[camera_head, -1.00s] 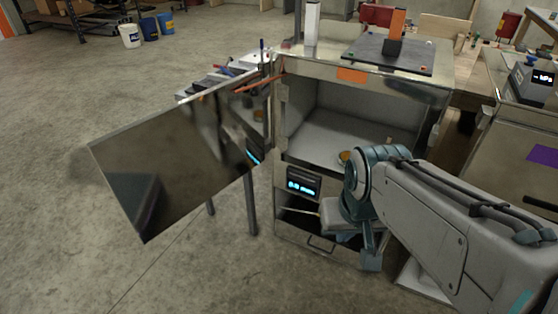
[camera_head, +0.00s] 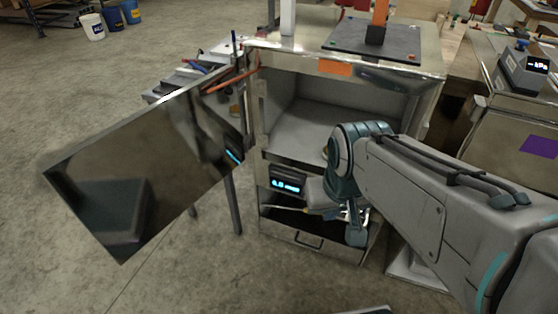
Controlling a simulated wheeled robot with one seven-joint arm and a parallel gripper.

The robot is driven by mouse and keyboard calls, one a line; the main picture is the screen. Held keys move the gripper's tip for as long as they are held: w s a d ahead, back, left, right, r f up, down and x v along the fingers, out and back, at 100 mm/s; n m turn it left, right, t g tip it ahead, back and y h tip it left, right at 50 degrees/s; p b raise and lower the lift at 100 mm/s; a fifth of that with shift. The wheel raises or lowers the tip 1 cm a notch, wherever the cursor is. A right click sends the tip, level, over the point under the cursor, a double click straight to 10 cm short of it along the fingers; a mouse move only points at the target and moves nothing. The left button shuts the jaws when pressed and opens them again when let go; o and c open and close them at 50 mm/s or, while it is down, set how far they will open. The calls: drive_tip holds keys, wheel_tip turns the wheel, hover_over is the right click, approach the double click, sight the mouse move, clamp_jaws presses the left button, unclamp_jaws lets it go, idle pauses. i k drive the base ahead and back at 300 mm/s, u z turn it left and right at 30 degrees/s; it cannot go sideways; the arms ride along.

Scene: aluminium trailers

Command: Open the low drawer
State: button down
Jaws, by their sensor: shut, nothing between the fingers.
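The low drawer (camera_head: 285,232) is at the bottom of the metal cabinet, with a thin bar handle (camera_head: 308,242) on its front. A dark gap with a thin pale object in it shows above the drawer front. I cannot tell how far the drawer is out. My gripper (camera_head: 356,232) is shut and empty, pointing down in front of the right part of the drawer, right of the handle. My own wrist and forearm hide the cabinet's right side. I cannot tell whether the gripper touches the drawer.
The cabinet's upper door (camera_head: 150,165) stands wide open to the left. A small lit display (camera_head: 288,184) sits above the drawer. A black plate (camera_head: 375,42) with an orange block lies on the cabinet top. Open floor lies at the left and front.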

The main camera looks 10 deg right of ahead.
sight(312, 231)
drive_tip(key=z, duration=1.65)
drive_tip(key=i, duration=0.75)
drive_tip(key=u, duration=2.4)
